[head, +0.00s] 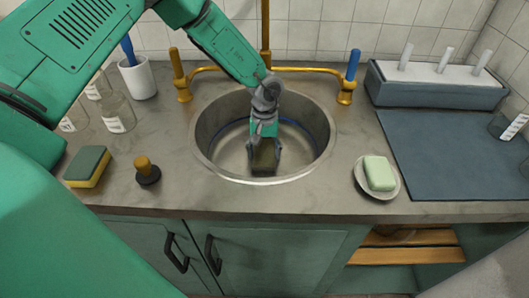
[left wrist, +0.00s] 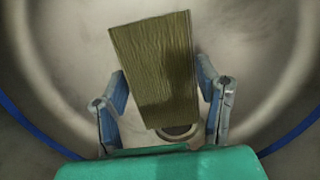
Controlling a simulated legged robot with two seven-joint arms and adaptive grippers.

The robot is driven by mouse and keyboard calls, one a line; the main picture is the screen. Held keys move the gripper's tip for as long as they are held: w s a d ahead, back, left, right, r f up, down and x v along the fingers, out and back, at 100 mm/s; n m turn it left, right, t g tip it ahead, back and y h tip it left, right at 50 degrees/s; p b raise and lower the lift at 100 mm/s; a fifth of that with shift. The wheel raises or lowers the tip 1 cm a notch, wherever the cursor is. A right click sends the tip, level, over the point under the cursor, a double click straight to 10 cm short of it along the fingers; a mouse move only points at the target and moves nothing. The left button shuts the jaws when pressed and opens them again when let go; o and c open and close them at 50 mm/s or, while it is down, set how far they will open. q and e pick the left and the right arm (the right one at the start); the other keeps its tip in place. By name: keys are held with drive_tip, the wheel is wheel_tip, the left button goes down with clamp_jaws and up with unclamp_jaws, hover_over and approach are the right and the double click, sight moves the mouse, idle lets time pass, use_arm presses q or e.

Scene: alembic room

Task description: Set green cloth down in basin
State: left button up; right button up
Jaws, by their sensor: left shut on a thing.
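The cloth (head: 265,160) is a dark olive-green rectangular piece low inside the round metal basin (head: 205,131). In the left wrist view the cloth (left wrist: 155,68) lies between the two blue fingers of my left gripper (left wrist: 164,95), slightly tilted. My left gripper (head: 263,148) reaches down into the basin from above and is shut on the cloth. The drain (left wrist: 178,131) shows just past the cloth's lower edge. I cannot tell whether the cloth touches the basin floor. My right gripper is not in view.
A brass tap (head: 265,40) with side valves rises behind the basin. A sponge (head: 88,166) and a stopper (head: 147,170) lie left of it. A soap dish (head: 396,190) with green soap (head: 379,173) sits right, beside a dark mat (head: 450,150). Glass bottles (head: 116,112) stand back left.

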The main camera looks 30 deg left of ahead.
sight(263, 148)
use_arm(q)
drive_tip(key=shift+f, duration=0.1)
drive_tip(key=o, duration=0.9)
drive_tip(key=shift+a, duration=0.1)
drive_tip(key=shift+c, duration=0.2)
drive_tip(key=shift+o, duration=0.8)
drive_tip(key=shift+a+f, duration=0.1)
drive_tip(key=shift+a, duration=0.1)
wheel_tip(263, 148, up, 12)
drive_tip(key=w+p, duration=0.1)
drive_tip(key=shift+a, duration=0.3)
drive_tip(key=shift+w, duration=0.1)
